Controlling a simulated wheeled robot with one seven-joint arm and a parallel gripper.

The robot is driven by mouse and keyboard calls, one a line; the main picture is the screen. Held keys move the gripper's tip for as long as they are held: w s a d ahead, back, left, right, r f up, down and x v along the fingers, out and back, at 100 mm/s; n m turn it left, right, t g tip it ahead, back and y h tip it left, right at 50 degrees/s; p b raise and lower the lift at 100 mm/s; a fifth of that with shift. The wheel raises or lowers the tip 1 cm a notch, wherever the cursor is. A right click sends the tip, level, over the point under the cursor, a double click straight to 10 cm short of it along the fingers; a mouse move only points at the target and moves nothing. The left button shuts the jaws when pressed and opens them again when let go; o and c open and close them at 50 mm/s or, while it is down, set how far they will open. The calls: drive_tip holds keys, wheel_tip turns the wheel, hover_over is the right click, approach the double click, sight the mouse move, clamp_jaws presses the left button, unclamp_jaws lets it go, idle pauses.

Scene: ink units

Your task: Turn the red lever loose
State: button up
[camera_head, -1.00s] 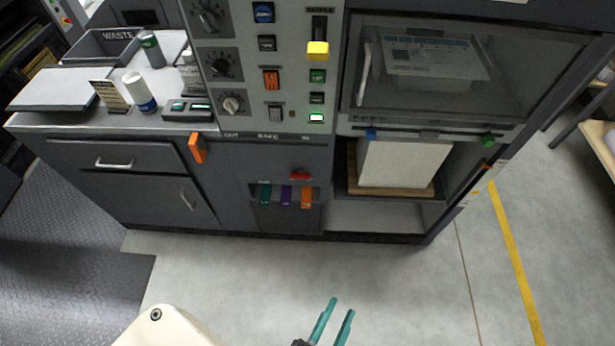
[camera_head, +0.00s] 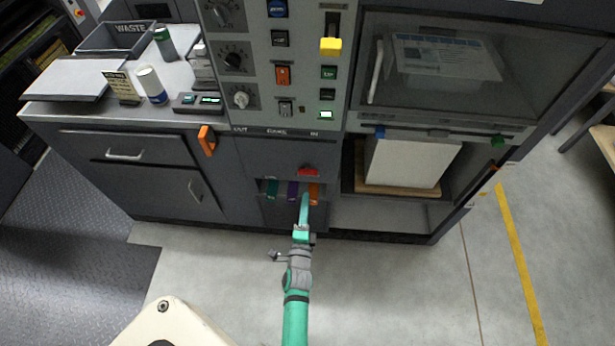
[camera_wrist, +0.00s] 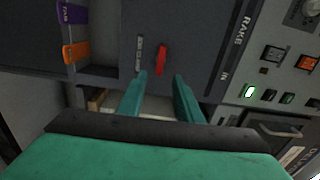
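The red lever (camera_head: 308,172) is on the dark lower panel of the machine, above a recess with coloured cartridges. In the wrist view the red lever (camera_wrist: 161,60) stands upright in the picture beside a small label, just beyond my fingertips. My gripper (camera_head: 304,198) is in front of the recess in the head view, its fingers overlapping the orange cartridge. In the wrist view my gripper (camera_wrist: 161,76) has its two teal fingers apart, with a gap between them. The lever lines up with that gap, and nothing is held.
Teal (camera_head: 271,188), purple (camera_head: 292,190) and orange (camera_head: 314,193) cartridges sit in the recess below the lever. An orange handle (camera_head: 207,140) sticks out to the left. An open bay with a white paper stack (camera_head: 408,163) is to the right. The floor in front is clear.

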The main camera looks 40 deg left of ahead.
sight(308, 171)
drive_tip(key=x, duration=1.1)
drive_tip(key=shift+w+a, duration=0.1)
drive_tip(key=shift+a, duration=0.2)
drive_tip(key=shift+r, duration=0.1)
clamp_jaws()
